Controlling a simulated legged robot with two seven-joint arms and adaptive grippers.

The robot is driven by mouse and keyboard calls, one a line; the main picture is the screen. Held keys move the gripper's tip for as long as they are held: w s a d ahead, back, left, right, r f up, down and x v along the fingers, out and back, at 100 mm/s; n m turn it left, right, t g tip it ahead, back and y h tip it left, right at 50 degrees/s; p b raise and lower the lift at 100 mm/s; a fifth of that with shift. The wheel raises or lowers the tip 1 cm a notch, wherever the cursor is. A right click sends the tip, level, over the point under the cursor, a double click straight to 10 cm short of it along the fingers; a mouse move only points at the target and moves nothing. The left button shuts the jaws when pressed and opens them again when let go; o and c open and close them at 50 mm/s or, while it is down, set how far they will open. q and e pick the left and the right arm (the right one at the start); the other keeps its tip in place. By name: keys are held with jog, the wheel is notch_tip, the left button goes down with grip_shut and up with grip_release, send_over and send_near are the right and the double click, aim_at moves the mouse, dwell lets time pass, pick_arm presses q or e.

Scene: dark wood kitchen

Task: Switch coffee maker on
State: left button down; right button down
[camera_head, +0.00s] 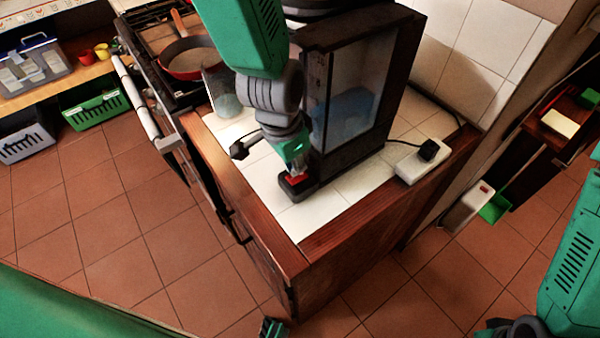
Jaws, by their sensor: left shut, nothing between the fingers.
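The coffee maker (358,92) stands on the white tiled counter. It has a dark frame, a clear tank with blue inside, and a low dark base. A small red part (297,183), which looks like its switch, sits on the front of the base. My left gripper (298,169) points down right at the red part, with its fingers shut and empty. I cannot tell whether the fingertips touch the red part, as they partly cover it.
A glass jug (224,97) stands left of the coffee maker. A white power strip (409,168) with a black plug (429,150) lies to the right. A pan (188,62) rests on the stove at the back left. The counter's front corner is clear.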

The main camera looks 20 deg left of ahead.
aim_at(292, 179)
pick_arm(q)
jog(key=shift+a+f, duration=0.1)
jog(key=shift+f, duration=0.05)
jog(key=shift+a+f, duration=0.2)
jog(key=shift+a, duration=0.05)
jog(key=shift+f, duration=0.1)
jog(key=shift+d+f+b, duration=0.25)
jog(key=shift+b, duration=0.1)
jog(key=shift+a+f, duration=0.15)
jog(key=shift+f, duration=0.2)
jog(key=shift+f+b, duration=0.25)
jog(key=shift+b, duration=0.05)
jog(key=shift+r, duration=0.1)
notch_tip(292, 179, up, 7)
jog(key=p, duration=0.7)
